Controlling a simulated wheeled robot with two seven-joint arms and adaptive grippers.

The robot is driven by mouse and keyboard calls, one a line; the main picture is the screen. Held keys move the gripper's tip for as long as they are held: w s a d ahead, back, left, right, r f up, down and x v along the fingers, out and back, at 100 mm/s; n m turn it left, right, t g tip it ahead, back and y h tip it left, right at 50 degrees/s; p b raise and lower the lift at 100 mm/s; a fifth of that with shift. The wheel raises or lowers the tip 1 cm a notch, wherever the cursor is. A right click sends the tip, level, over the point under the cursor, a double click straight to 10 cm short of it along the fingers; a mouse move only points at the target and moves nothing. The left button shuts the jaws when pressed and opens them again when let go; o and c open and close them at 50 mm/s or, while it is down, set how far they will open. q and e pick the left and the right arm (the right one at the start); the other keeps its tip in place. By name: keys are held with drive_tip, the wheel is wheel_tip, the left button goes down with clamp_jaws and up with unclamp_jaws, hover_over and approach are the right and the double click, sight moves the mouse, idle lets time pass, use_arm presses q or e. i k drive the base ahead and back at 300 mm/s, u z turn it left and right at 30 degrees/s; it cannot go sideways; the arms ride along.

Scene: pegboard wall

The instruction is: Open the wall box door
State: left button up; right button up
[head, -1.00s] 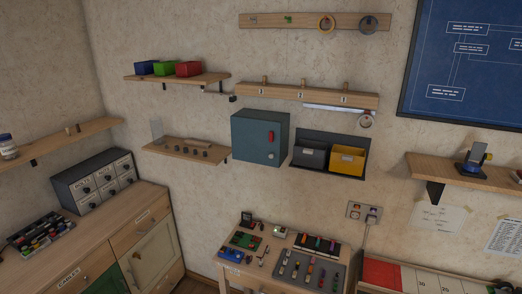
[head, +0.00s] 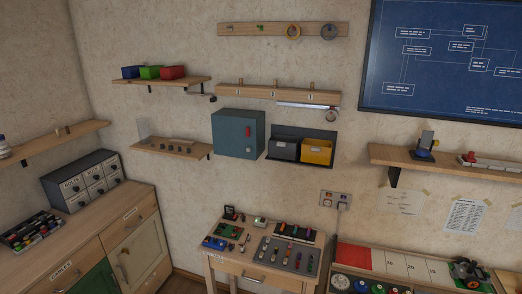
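The wall box (head: 238,133) is a teal-grey metal box mounted on the wall, near the middle of the head view. Neither of my grippers shows in the head view.
Grey and yellow bins (head: 317,151) hang just right of the box. A peg rail (head: 277,95) is above, and a small wooden shelf (head: 171,147) is to the left. A small table (head: 228,262) with parts stands below. A wooden cabinet (head: 112,240) fills the lower left.

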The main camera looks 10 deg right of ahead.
sight(229, 138)
drive_tip(key=u, duration=0.15)
drive_tip(key=i, duration=0.95)
drive_tip(key=u, duration=0.55)
